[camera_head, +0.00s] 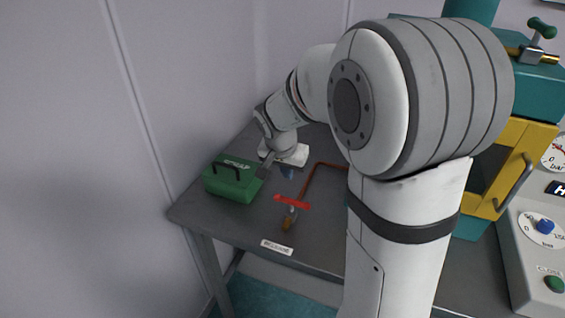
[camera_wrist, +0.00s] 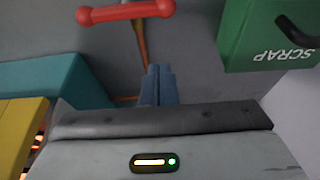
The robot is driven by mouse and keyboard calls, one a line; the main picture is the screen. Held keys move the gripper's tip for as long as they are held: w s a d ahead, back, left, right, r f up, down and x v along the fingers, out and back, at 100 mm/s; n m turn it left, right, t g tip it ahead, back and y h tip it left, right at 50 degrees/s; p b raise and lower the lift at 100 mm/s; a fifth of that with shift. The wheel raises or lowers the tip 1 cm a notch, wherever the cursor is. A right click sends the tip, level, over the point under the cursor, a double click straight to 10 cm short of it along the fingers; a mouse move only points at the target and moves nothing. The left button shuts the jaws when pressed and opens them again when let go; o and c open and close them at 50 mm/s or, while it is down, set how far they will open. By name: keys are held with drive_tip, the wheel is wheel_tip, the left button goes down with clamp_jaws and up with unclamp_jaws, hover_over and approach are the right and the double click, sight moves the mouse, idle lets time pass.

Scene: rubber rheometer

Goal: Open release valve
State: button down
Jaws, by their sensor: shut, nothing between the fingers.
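The release valve has a red bar handle (camera_head: 291,202) on a copper pipe (camera_head: 312,180), with a brass end (camera_head: 287,222) toward the table's front. The handle lies crosswise to the brass end. In the wrist view the red handle (camera_wrist: 126,12) is at the top, left of centre, beyond my fingertips. My gripper (camera_head: 288,174) is over the table just behind the handle, apart from it. Its blue-grey fingers (camera_wrist: 158,72) are together and empty in the wrist view.
A green scrap box (camera_head: 232,182) with a black handle stands left of the valve; it also shows in the wrist view (camera_wrist: 250,30). A white label (camera_head: 276,247) is on the table's front edge. The teal and yellow press (camera_head: 520,160) and a control panel (camera_head: 535,265) stand right.

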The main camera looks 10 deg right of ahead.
sight(292, 205)
drive_tip(key=x, duration=0.4)
drive_tip(key=s, duration=0.1)
drive_tip(key=s+a, duration=0.2)
drive_tip(key=shift+s+a+r+p, duration=0.2)
drive_tip(key=shift+r+p, duration=0.15)
